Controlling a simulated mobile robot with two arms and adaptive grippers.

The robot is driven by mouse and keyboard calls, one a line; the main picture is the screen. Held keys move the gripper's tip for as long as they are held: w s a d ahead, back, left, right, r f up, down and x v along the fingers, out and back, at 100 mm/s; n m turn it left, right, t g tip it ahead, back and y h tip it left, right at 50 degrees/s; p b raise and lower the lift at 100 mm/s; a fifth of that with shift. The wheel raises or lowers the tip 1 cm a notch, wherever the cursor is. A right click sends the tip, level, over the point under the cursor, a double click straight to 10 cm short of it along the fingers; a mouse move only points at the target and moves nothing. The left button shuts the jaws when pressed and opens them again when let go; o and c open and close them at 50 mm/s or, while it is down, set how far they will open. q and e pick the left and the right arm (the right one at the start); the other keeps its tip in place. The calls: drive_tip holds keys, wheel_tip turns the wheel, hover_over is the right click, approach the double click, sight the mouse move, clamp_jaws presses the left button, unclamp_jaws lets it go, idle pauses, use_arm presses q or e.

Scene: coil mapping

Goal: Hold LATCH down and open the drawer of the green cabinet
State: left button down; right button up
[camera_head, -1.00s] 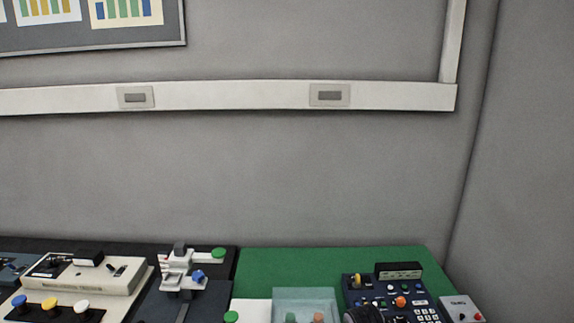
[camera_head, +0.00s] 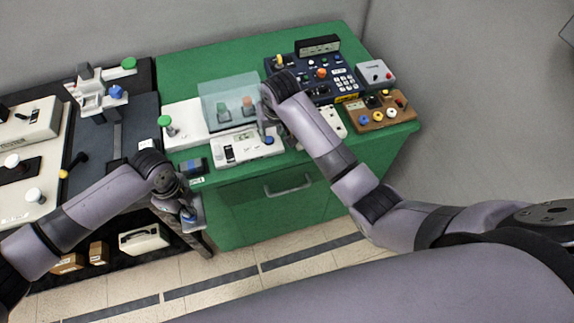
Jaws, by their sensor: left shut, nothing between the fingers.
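The green cabinet (camera_head: 235,218) stands in the middle of the head view. Its drawer front has a grey bar handle (camera_head: 288,188) and looks closed. A small dark block with a blue part (camera_head: 194,167) sits at the cabinet's front left top edge, beside a small white label (camera_head: 197,181) too small to read; I cannot tell if it is LATCH. My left gripper (camera_head: 189,214) is shut and empty, low at the cabinet's left front edge, apart from the handle. My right gripper (camera_head: 268,132) is over the tabletop by a white panel, largely hidden by its own wrist.
The white panel (camera_head: 245,147) and a clear cover over buttons (camera_head: 228,97) stand on the green top. A dark keypad console (camera_head: 318,75) and a brown button box (camera_head: 381,112) are at right. A black bench (camera_head: 130,135) adjoins at left. Floor before the drawer is open.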

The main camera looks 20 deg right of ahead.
drive_tip(key=w+a+r+m+t+y, duration=0.1)
drive_tip(key=w+a+r+t+y, duration=0.15)
drive_tip(key=a+r, duration=0.35)
drive_tip(key=w+r+t, duration=0.1)
drive_tip(key=w+t, duration=0.1)
drive_tip(key=w+d+n+t, duration=0.1)
drive_tip(key=w+t, duration=0.1)
drive_tip(key=w, duration=0.1)
drive_tip(key=w+r+t, duration=0.1)
drive_tip(key=w+t, duration=0.1)
drive_tip(key=shift+w+d+r+n+y, duration=0.25)
drive_tip(key=shift+w+r+n+y, duration=0.05)
drive_tip(key=shift+w+y, duration=0.05)
wheel_tip(320, 180, down, 2)
drive_tip(key=s+d+m+t+y, duration=0.1)
drive_tip(key=s+d+t+y, duration=0.1)
drive_tip(key=m+t+h, duration=0.1)
drive_tip(key=m+t, duration=0.4)
drive_tip(key=m, duration=0.8)
hover_over(292, 189)
drive_tip(key=d, duration=0.3)
wheel_tip(292, 189, down, 13)
drive_tip(key=s+a+f+m+g+h, duration=0.3)
drive_tip(key=s+f+m+g+h, duration=0.15)
drive_tip(key=s+f, duration=0.65)
drive_tip(key=shift+n+t, duration=0.35)
drive_tip(key=shift+t, duration=0.15)
drive_tip(key=x, duration=1.1)
drive_tip(key=shift+w+d, duration=0.1)
drive_tip(key=shift+w, duration=0.05)
